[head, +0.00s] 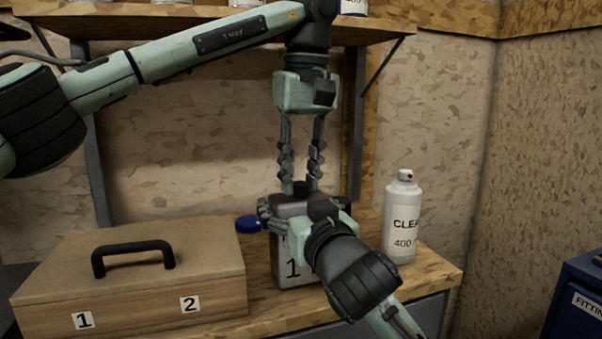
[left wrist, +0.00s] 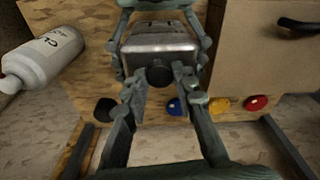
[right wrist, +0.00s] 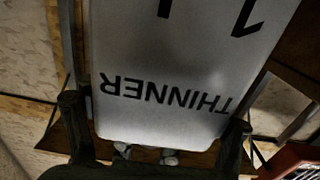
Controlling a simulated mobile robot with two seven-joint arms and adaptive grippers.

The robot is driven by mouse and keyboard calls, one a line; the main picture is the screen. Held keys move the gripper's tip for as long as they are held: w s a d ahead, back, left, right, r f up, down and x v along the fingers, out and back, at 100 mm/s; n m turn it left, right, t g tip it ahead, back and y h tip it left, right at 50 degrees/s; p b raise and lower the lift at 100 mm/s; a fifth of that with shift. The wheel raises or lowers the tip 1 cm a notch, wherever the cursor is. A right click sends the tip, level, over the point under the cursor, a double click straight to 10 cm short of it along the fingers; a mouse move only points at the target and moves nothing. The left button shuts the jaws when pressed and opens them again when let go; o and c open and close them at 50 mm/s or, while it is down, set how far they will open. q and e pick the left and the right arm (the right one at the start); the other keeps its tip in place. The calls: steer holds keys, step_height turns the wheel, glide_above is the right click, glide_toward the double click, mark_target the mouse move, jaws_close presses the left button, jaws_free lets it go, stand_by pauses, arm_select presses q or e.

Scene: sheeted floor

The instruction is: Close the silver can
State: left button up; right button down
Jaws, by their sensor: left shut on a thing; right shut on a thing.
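The silver can (head: 293,262) stands on the bench, marked THINNER in the right wrist view (right wrist: 180,60). My right gripper (head: 306,210) is shut around the can's upper body, one finger on each side. My left gripper (head: 300,185) points straight down over the can's top. Its fingers are shut on a round black cap (left wrist: 160,73) at the can's spout. The can's top (left wrist: 160,40) also shows in the left wrist view. I cannot tell whether the cap is seated or threaded on the spout.
A white spray can (head: 402,220) stands to the right on the bench. A wooden case (head: 130,275) with a black handle sits left. A blue cap (left wrist: 178,107), a yellow cap (left wrist: 221,105), a red cap (left wrist: 257,103) and another black cap (left wrist: 105,108) lie behind the can. A shelf hangs above.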

arm_select(q)
steer(key=m, duration=0.5)
steer(key=shift+a+m+h, duration=0.1)
steer(key=shift+m+h, duration=0.2)
steer(key=m, duration=0.5)
steer(key=shift+h, duration=0.3)
steer(key=o, duration=0.8)
steer(key=shift+o, duration=0.2)
step_height(320, 180, up, 12)
steer(key=s, duration=0.1)
steer(key=shift+s+a, duration=0.15)
steer(key=shift+a, duration=0.2)
arm_select(e)
jaws_free()
